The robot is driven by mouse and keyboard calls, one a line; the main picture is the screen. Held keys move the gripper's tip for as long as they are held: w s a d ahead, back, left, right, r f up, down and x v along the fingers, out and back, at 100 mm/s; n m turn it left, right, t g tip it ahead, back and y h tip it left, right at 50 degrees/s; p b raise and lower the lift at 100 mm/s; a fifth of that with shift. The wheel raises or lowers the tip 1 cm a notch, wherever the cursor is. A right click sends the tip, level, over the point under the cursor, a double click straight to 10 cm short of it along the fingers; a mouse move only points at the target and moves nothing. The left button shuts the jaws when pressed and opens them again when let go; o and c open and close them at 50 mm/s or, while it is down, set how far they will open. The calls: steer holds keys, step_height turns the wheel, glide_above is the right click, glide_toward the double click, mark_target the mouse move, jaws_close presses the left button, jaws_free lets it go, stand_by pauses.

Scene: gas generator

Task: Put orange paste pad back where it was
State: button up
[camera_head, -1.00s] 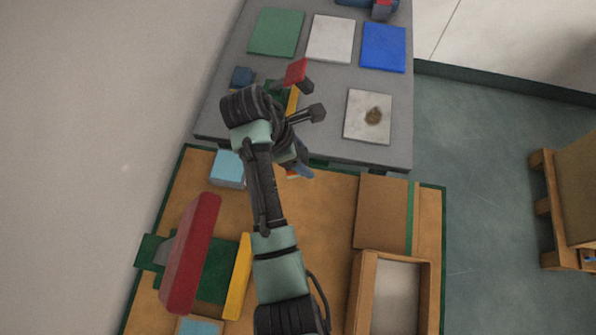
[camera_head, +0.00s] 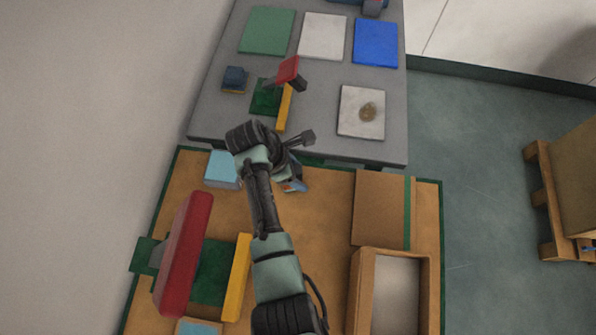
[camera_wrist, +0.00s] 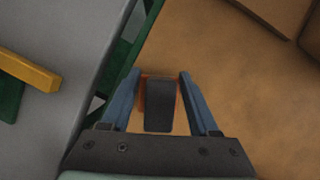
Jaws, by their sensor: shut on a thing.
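My gripper (camera_wrist: 160,100) is shut on the orange paste pad (camera_wrist: 158,104) in the wrist view. The pad shows a dark block between the two blue fingers, with thin orange edges around it. In the head view my gripper (camera_head: 294,186) is over the far edge of the wooden table, just in front of the grey table.
The grey table (camera_head: 322,140) bears green (camera_head: 268,30), white (camera_head: 322,36) and blue (camera_head: 376,42) pads, a stained white pad (camera_head: 362,112) and a small red-handled stamp (camera_head: 288,70). The wooden table (camera_head: 325,215) holds a large red press (camera_head: 185,255), a light blue block (camera_head: 222,170) and an open box (camera_head: 395,252).

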steer(key=o, duration=1.3)
steer(key=w+p+v, duration=0.1)
steer(key=v, duration=1.1)
steer(key=w+r+m+t+y, duration=0.1)
steer(key=w+r+m+t, duration=0.25)
steer(key=r, duration=0.55)
steer(key=w+a+r+m+t+y, duration=0.1)
steer(key=w+r+m+t+y, duration=0.25)
steer(key=r, duration=0.55)
steer(key=w+r+m+t+h, duration=0.1)
steer(key=w+r+m+t, duration=0.1)
steer(key=w+r+t, duration=0.55)
steer(key=s+r+m+t+y, duration=0.1)
steer(key=s+r+m+t, duration=0.25)
steer(key=r, duration=1.25)
steer(key=s+d+r+m+t, duration=0.1)
steer(key=s+r+m+t, duration=0.1)
steer(key=s+r, duration=0.3)
steer(key=s+d+r+m+t, duration=0.1)
steer(key=s+r+m+t, duration=0.2)
steer(key=s+r, duration=0.3)
steer(key=s+d+r+m+t, duration=0.2)
steer(key=s+r, duration=0.3)
steer(key=r, duration=0.6)
steer(key=shift+s+d+m+t, duration=0.1)
steer(key=shift+s+m+t, duration=0.25)
steer(key=shift+t, duration=0.45)
